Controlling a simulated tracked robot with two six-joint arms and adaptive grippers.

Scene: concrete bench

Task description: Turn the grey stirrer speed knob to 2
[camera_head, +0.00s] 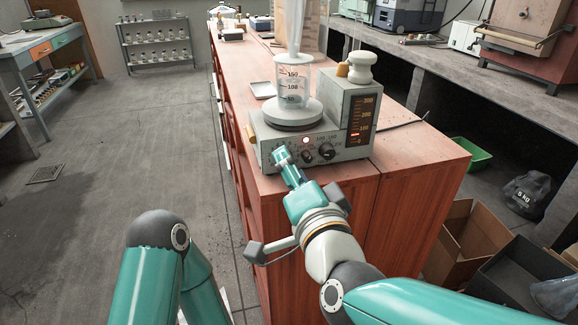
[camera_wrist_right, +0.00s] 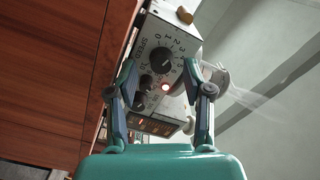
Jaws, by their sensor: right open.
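The stirrer (camera_head: 345,150) stands on the red-brown cabinet top, its front panel facing me.
Smaller dark knobs (camera_wrist_right: 146,82) and a lit red lamp (camera_head: 306,140) share the panel. A beaker (camera_head: 293,85) stands on the stirrer's round plate (camera_head: 292,112). A white tray (camera_head: 262,89) lies behind it.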

